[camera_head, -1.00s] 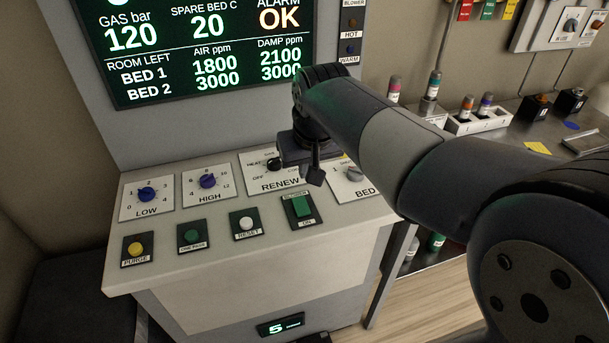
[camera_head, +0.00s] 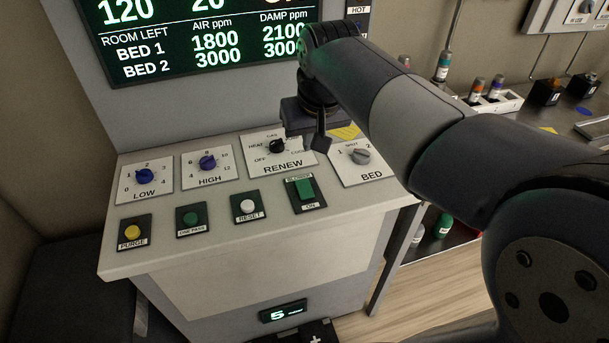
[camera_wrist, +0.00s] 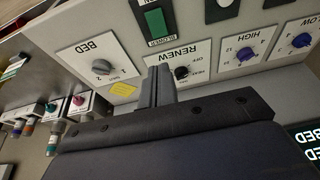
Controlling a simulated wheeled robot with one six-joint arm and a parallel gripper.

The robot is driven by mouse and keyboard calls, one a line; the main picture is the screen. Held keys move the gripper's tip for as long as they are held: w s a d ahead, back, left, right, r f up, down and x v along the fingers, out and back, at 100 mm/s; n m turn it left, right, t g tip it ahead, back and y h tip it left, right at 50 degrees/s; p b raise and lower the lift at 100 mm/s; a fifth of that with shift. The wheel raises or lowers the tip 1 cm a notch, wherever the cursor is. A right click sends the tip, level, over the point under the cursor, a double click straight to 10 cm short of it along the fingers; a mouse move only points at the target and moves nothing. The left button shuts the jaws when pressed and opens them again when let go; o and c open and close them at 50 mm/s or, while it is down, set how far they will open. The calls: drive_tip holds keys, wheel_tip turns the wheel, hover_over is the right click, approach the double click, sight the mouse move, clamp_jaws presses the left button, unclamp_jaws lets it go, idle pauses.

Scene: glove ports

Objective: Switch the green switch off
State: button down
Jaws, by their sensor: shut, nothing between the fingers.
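The green switch (camera_head: 304,188) is a rocker on a dark plate marked BLOWER above and ON below, on the sloped console panel. It also shows upside down at the top of the wrist view (camera_wrist: 155,21). I cannot tell which way the rocker is tipped. My gripper (camera_head: 320,143) is shut and empty, apart from the switch, above the panel between the RENEW and BED dials. In the wrist view its closed fingers (camera_wrist: 160,84) point toward the switch and partly cover the RENEW plate's edge.
The RENEW knob (camera_head: 277,146) and BED knob (camera_head: 360,156) flank my gripper. The white RESET button (camera_head: 247,206), green button (camera_head: 190,218) and yellow PURGE button (camera_head: 132,232) line the front row. A yellow note (camera_head: 345,132) lies behind. The display (camera_head: 200,40) stands at the back.

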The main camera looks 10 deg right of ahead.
approach(304, 183)
drive_tip(key=x, duration=0.5)
drive_tip(key=shift+w+a, duration=0.1)
drive_tip(key=shift+w, duration=0.2)
drive_tip(key=shift+w+f+p, duration=0.1)
drive_tip(key=shift+f+p, duration=0.2)
drive_tip(key=shift+f, duration=0.45)
drive_tip(key=shift+w+f, duration=0.1)
drive_tip(key=shift+f, duration=0.25)
